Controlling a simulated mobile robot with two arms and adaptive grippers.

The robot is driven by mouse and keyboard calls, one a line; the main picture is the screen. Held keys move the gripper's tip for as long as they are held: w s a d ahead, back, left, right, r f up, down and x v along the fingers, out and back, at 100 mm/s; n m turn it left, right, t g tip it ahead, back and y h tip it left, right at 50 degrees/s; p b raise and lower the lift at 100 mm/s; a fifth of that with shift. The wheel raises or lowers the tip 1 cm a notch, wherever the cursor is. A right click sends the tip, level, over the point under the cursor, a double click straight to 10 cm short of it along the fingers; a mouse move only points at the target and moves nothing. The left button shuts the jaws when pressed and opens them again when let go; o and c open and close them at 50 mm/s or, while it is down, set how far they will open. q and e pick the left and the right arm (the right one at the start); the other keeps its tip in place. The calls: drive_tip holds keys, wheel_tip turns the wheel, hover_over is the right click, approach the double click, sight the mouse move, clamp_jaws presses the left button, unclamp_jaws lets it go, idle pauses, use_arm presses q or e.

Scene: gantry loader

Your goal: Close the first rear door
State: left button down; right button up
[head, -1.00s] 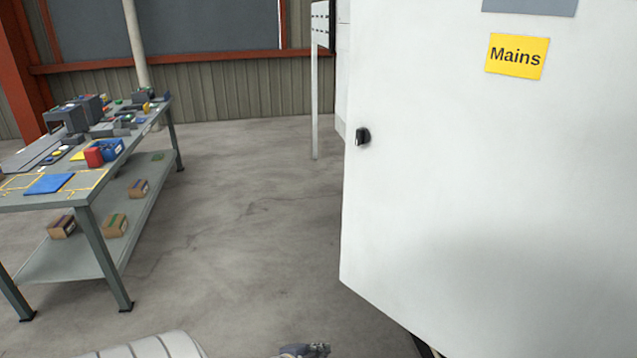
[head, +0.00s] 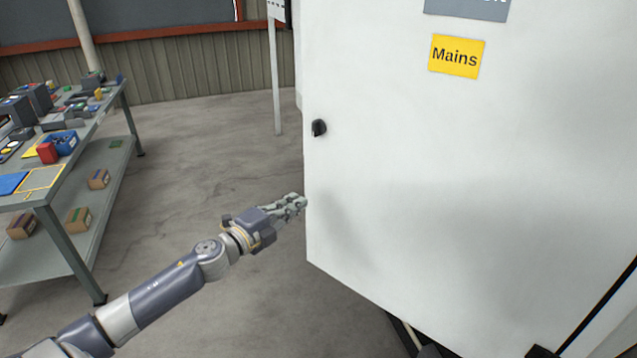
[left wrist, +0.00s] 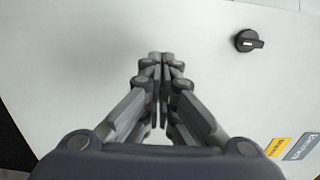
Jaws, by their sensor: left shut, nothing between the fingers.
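A large white cabinet door (head: 420,170) stands open at the right of the head view, with a yellow "Mains" label (head: 455,56) and a black knob (head: 319,128) near its left edge. My left gripper (head: 303,201) is shut and empty, its fingertips at the door's left edge below the knob. In the left wrist view the shut fingers (left wrist: 160,58) point at the white door face (left wrist: 70,60), with the knob (left wrist: 249,41) to their right. I cannot tell whether the tips touch the door. My right gripper is not in view.
A workbench (head: 50,200) with small parts and boxes stands at the left. Grey concrete floor (head: 210,140) lies clear between it and the door. A white post (head: 276,85) stands behind the door's left edge. A dark gap shows under the door.

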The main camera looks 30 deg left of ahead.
sight(327, 181)
use_arm(q)
drive_tip(key=w+p, duration=0.1)
drive_tip(key=w, duration=0.1)
drive_tip(key=w+d, duration=0.1)
drive_tip(key=w, duration=0.2)
drive_tip(key=w+p, duration=0.1)
drive_tip(key=w, duration=0.2)
drive_tip(key=shift+w+d+r+p, duration=0.1)
drive_tip(key=shift+d+r+p, duration=0.05)
drive_tip(key=shift+p, duration=0.15)
drive_tip(key=shift+w+d, duration=0.15)
drive_tip(key=shift+w, duration=0.75)
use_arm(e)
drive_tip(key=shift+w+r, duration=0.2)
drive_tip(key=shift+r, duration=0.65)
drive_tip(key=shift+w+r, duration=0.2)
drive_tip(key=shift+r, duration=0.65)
